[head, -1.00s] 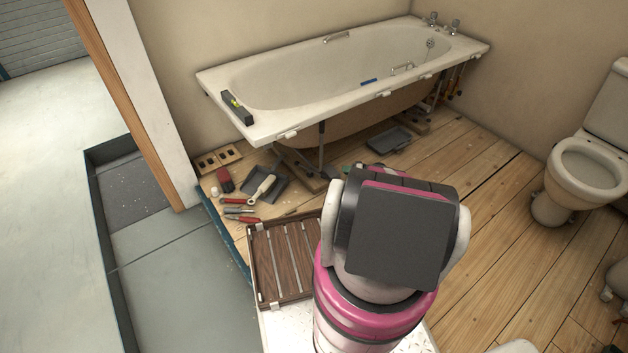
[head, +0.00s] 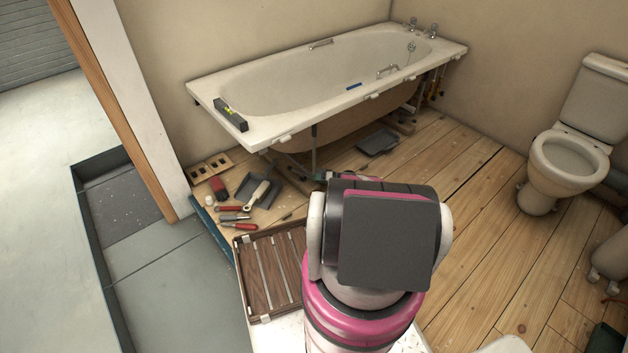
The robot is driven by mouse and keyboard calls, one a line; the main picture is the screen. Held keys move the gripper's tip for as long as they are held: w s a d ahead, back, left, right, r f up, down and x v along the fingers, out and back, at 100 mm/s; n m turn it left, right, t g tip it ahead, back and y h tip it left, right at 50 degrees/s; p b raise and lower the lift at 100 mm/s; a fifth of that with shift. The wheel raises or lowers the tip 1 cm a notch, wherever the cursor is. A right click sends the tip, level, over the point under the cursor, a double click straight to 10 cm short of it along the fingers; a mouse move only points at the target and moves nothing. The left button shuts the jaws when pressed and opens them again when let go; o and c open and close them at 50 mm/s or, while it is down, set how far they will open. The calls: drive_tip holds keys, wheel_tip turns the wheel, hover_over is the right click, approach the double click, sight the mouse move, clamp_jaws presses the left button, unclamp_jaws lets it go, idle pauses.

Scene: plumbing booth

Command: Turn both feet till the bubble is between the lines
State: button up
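The bathtub (head: 290,85) stands against the back wall on a raised frame. A spirit level (head: 231,115) with a yellow-green vial lies across the near left corner of its rim. The bubble is too small to read. One thin dark leg (head: 314,148) shows under the near edge; its foot is hard to make out. More supports show under the tub's far right end. My arm stands in the lower middle and hides the floor behind it. My gripper is hidden behind the arm, so I cannot see its fingers.
A dustpan (head: 243,187), a brush (head: 258,193) and red-handled tools (head: 238,226) lie on the boards at left. A slatted wooden rack (head: 272,275) is beside my arm. A grey tray (head: 378,141) lies by the tub. A toilet (head: 567,150) stands right; the boards before it are clear.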

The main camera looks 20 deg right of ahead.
sight(303, 174)
drive_tip(key=shift+x, duration=1.05)
